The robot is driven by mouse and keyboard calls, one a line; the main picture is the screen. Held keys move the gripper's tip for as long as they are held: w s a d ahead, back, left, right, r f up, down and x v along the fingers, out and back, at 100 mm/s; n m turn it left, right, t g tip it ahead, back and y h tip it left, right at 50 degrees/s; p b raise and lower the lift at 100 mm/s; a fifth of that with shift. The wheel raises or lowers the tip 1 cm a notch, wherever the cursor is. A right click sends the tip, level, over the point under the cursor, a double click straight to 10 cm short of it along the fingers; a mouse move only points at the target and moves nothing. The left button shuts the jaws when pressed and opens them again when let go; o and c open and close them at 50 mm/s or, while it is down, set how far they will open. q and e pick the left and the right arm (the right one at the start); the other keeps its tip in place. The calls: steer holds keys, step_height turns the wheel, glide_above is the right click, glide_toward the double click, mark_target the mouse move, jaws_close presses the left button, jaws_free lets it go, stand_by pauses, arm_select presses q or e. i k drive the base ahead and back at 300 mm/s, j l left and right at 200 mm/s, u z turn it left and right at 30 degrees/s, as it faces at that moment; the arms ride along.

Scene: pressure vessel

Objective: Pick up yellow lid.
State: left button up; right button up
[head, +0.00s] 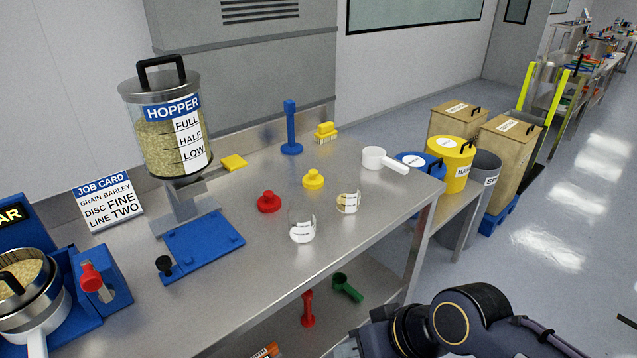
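A small yellow lid with a round knob (313,180) lies on the steel table (235,290), right of the middle. A similar red lid (269,202) lies to its left and nearer to me. My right arm comes in at the bottom right, off the table's front edge. Only a part of my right gripper (347,347) shows at the bottom edge, well apart from the yellow lid; its fingers cannot be made out. My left gripper is not in view.
Two clear labelled cups (302,231) (348,204) stand in front of the yellow lid. Behind it are a blue post (291,130) and a yellow brush (325,132). A white scoop (375,159) lies to the right. The hopper (172,130) stands at the left. A lower shelf (350,318) holds tools.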

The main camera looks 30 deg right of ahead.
mark_target(313, 180)
steer(key=i+l+u, duration=0.2)
steer(key=l, duration=0.2)
steer(key=i+l+u, duration=0.15)
steer(key=l, duration=0.25)
steer(key=i+l+u, duration=0.2)
steer(key=l, duration=0.25)
steer(key=l+u, duration=0.15)
steer(key=l, duration=0.25)
steer(key=l+u, duration=0.2)
steer(key=l, duration=0.25)
steer(key=i, duration=0.05)
